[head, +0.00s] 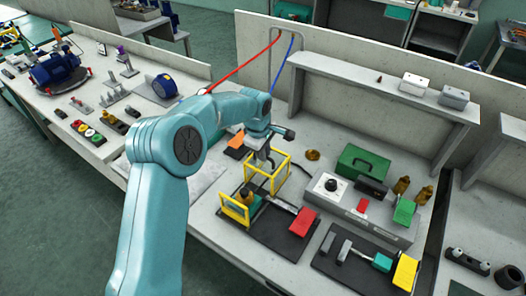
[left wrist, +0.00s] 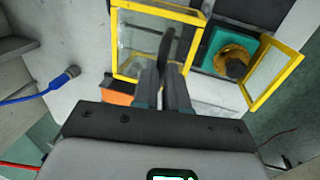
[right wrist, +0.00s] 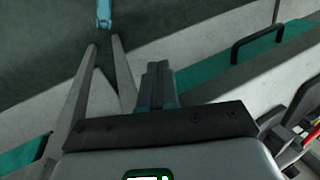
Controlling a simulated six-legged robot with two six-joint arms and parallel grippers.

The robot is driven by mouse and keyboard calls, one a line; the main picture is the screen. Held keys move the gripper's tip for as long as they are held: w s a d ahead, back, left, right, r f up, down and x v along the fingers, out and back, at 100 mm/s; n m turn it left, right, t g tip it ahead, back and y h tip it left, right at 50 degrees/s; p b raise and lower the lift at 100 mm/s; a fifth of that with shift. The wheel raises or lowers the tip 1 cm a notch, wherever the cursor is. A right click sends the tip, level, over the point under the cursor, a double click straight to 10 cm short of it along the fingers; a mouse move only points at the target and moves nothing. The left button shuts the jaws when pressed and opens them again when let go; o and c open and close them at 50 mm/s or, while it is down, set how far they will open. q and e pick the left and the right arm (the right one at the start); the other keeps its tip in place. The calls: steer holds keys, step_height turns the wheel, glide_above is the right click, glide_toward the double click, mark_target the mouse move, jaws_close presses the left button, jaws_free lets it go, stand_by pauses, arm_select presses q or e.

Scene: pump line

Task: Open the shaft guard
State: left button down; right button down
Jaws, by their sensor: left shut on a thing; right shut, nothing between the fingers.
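The shaft guard appears to be the yellow-framed clear cover (head: 284,181) in the middle of the near bench; it also shows at the top of the left wrist view (left wrist: 114,45). My left gripper (head: 264,160) is over it. In the left wrist view the left fingers (left wrist: 165,85) are shut on a dark upright handle (left wrist: 165,48) at the cover; the exact contact is partly hidden. The guard's hinge and what lies under it are not clear. My right gripper (right wrist: 158,80) is shut and empty, away from the guard; it is not visible in the head view.
A second yellow frame (head: 232,212) stands in front, beside a teal block (left wrist: 217,48) with a yellow ring and black knob. A shelf (head: 380,88) runs behind.

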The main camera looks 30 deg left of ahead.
arm_select(q)
steer(key=c, duration=1.3)
jaws_free()
steer(key=shift+r, duration=0.1)
steer(key=shift+c, duration=0.2)
steer(key=shift+o, duration=0.9)
steer(key=shift+s, duration=0.15)
steer(key=shift+r, duration=0.25)
steer(key=s+r+b, duration=0.1)
steer(key=s+r, duration=0.2)
steer(key=r, duration=1.2)
steer(key=shift+a+r, duration=0.15)
steer(key=shift+r, duration=0.1)
steer(key=shift+s+f, duration=0.1)
